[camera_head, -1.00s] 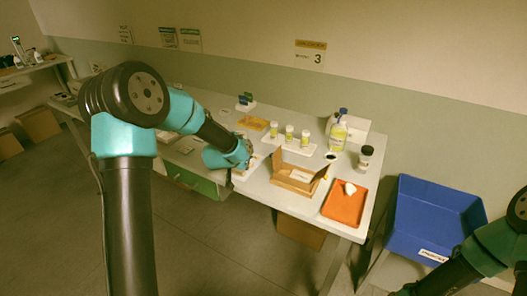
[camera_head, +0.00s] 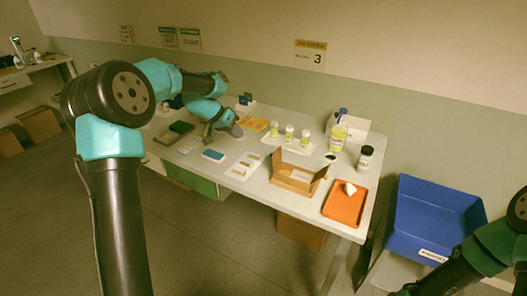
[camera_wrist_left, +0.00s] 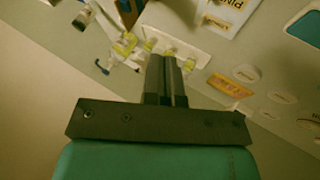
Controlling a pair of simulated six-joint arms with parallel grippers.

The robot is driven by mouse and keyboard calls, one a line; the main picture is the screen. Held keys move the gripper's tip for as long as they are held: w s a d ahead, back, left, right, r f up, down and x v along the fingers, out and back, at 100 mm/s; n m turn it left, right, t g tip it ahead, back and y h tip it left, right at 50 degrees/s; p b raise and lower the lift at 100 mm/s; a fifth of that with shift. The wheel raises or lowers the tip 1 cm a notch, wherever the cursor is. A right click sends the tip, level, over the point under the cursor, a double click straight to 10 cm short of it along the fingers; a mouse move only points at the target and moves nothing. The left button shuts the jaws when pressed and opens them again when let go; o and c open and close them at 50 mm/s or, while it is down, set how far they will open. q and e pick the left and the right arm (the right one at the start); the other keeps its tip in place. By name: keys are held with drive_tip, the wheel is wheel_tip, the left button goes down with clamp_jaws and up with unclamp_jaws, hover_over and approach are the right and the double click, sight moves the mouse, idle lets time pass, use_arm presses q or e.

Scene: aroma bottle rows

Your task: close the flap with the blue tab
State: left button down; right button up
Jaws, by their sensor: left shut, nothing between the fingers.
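A brown cardboard carton (camera_head: 292,186) stands near the front right of the white table, open at the top. A raised flap (camera_head: 277,161) shows at its left end, and a small piece stands up at its right end. A pale item lies inside the carton. I cannot make out a blue tab on any flap. My left gripper (camera_head: 236,130) is above the table, left of the carton and apart from it. In the left wrist view its two fingers (camera_wrist_left: 167,78) are together with nothing between them. My right arm shows at the lower right; its gripper is out of frame.
Several yellow-green bottles (camera_head: 289,133) stand in a white holder behind the carton. A larger yellow bottle (camera_head: 338,137) and a dark-capped jar (camera_head: 365,158) are to the right. An orange tray (camera_head: 343,208) lies beside the carton. A blue bin (camera_head: 432,218) stands off the table's right.

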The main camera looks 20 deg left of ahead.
use_arm(q)
approach(276, 157)
drive_tip(key=shift+w+d+f, duration=0.1)
drive_tip(key=shift+w+f, duration=0.2)
drive_tip(key=shift+f, duration=0.55)
drive_tip(key=shift+w+d+f, duration=0.15)
drive_tip(key=shift+w+f, duration=0.15)
drive_tip(key=shift+f, duration=0.6)
drive_tip(key=shift+w+d+f, duration=0.1)
drive_tip(key=shift+w+f, duration=0.2)
drive_tip(key=shift+f, duration=0.55)
drive_tip(key=shift+d, duration=0.1)
